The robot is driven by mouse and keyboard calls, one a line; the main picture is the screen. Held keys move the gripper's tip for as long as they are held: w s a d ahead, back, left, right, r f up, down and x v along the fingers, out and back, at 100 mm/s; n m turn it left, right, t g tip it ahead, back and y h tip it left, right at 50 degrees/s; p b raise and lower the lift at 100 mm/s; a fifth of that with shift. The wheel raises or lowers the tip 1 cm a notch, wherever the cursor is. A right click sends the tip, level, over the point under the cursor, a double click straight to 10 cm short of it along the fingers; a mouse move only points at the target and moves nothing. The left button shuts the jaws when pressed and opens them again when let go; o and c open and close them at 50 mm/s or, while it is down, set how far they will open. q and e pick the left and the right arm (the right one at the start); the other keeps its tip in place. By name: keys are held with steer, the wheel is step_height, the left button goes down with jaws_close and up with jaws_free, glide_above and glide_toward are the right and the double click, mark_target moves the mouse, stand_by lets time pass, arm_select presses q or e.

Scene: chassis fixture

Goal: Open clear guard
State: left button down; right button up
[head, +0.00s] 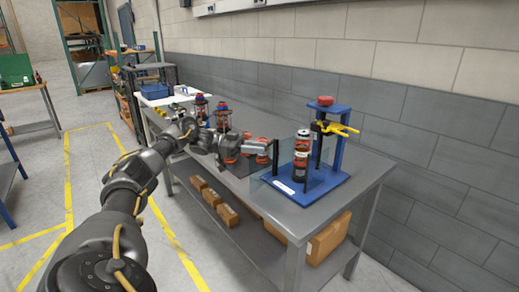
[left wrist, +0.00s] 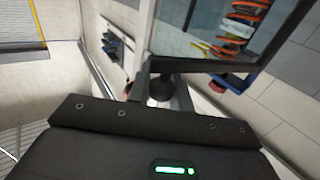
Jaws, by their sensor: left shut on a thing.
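The clear guard (head: 267,180) is a see-through panel at the left side of the blue fixture (head: 310,186) on the bench. In the left wrist view the guard (left wrist: 190,38) has a dark frame and fills the upper right. My left gripper (head: 264,149) is at the guard's left side, in front of the fixture. It is shut on the guard's dark handle or frame edge; the wrist view shows the fingertips (left wrist: 162,88) there, and the exact grip is partly hidden. A black and orange shock absorber (head: 301,158) stands upright on the fixture. My right gripper is out of view.
A yellow clamp (head: 337,128) and a red knob (head: 325,101) sit on the blue fixture frame. Several shock parts (head: 222,116) stand farther back on the grey bench (head: 253,192). Cardboard boxes (head: 328,238) lie on the lower shelf. A block wall runs behind.

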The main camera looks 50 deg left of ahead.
arm_select(q)
steer(key=c, duration=1.3)
jaws_free()
steer(key=shift+o, duration=0.2)
steer(key=shift+a, duration=0.1)
steer(key=v, duration=1)
steer(key=shift+s+a+b, duration=0.2)
steer(key=shift+a+b, duration=0.1)
steer(key=shift+b, duration=0.05)
